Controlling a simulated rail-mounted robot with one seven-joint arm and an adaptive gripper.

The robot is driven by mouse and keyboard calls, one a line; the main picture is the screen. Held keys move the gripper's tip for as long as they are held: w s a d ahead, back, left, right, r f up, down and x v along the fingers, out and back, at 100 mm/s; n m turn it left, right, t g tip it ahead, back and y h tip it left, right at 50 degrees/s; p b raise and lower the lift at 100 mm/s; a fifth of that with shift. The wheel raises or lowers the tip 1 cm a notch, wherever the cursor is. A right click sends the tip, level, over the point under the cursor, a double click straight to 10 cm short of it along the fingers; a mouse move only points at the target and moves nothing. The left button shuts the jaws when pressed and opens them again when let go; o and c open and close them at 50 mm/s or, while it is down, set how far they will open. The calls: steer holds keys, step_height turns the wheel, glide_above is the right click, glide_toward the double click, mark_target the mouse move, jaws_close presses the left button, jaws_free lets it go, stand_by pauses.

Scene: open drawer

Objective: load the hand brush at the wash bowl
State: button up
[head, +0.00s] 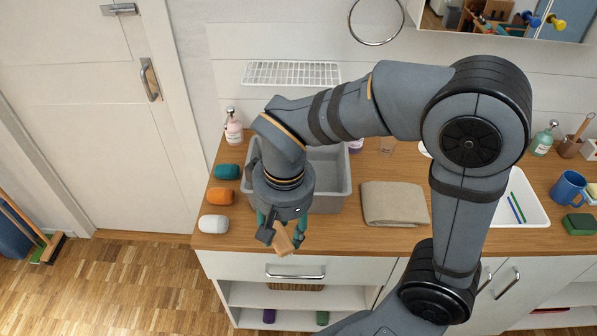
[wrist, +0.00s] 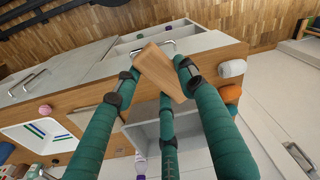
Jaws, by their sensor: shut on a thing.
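My gripper (head: 282,228) is shut on a light-brown wooden block-shaped piece, seemingly the hand brush (head: 284,241). It is tilted between the fingers, above the counter's front edge. No bristles can be made out. In the wrist view the brush (wrist: 163,72) sits between my green, dark-tipped fingers (wrist: 157,78). The wash bowl seems to be the grey rectangular basin (head: 336,170) set on the counter behind my gripper. My arm hides its left part. The basin also shows in the wrist view (wrist: 190,122), partly behind the fingers.
Teal (head: 228,171), orange (head: 221,196) and white (head: 213,224) rolls line the counter's left end. A folded beige cloth (head: 395,203) lies right of the basin. A white tray (head: 535,212) with coloured sticks is farther right. A handled drawer front (head: 295,270) is below.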

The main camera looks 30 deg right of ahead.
steer(key=shift+a+f, duration=0.1)
steer(key=shift+f+b, duration=0.95)
steer(key=shift+b, duration=0.15)
steer(key=shift+r, duration=0.2)
stand_by(1.3)
steer(key=shift+r+p, duration=1.65)
steer(key=shift+r, duration=0.3)
